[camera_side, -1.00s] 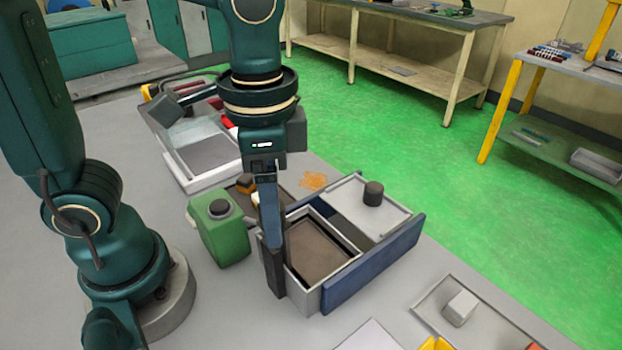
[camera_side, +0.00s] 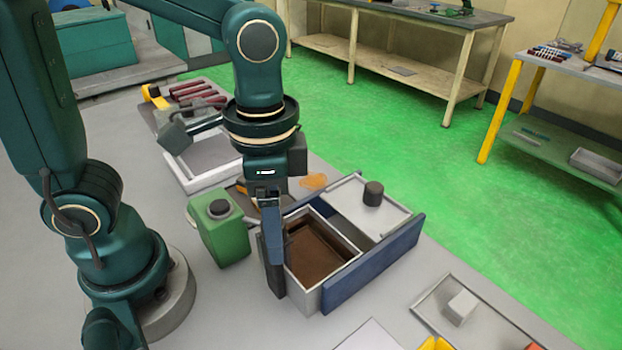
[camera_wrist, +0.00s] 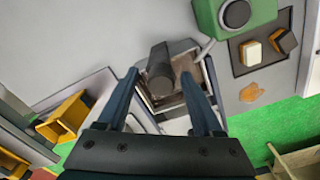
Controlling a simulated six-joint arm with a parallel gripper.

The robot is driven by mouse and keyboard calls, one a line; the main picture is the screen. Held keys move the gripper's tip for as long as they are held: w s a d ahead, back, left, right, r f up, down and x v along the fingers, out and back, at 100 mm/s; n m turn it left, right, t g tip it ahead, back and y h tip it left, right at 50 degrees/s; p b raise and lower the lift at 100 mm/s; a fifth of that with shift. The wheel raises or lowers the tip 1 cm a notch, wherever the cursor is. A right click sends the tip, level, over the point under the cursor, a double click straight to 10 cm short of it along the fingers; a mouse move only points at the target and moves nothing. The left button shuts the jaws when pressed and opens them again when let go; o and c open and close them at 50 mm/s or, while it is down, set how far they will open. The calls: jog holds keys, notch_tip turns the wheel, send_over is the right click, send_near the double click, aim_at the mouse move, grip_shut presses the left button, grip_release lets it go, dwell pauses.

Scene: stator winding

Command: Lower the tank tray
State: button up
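The tank (camera_side: 340,285) is a grey box with a blue long side. A brown surface (camera_side: 318,245), apparently the tray or liquid over it, lies below its rim. A pale lid-like panel (camera_side: 345,193) with a dark knob (camera_side: 372,193) covers its far part. A dark upright block (camera_side: 273,275) stands at the tank's left wall. My gripper (camera_side: 272,258) is low over that wall. In the wrist view my gripper (camera_wrist: 162,74) has its blue fingers apart, with a dark cylinder (camera_wrist: 160,70) between them and gaps visible. Contact with the tray is hidden.
A green can (camera_side: 220,235) stands close left of the tank; it also shows in the wrist view (camera_wrist: 207,20). Behind is a white open box (camera_side: 207,160) and an orange patch (camera_side: 312,181). A shallow tray with a white block (camera_side: 461,307) lies right. The front left table is clear.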

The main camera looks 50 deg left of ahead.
jog(key=shift+r, duration=3.05)
jog(key=shift+w+a+r, duration=0.1)
jog(key=shift+a, duration=0.1)
jog(key=s+a+f+n+t, duration=0.1)
jog(key=a+f+n+t, duration=0.1)
jog(key=a+n+t, duration=0.3)
jog(key=shift+s+a+n+t, duration=0.35)
jog(key=shift+a+n, duration=0.15)
jog(key=shift+a, duration=0.1)
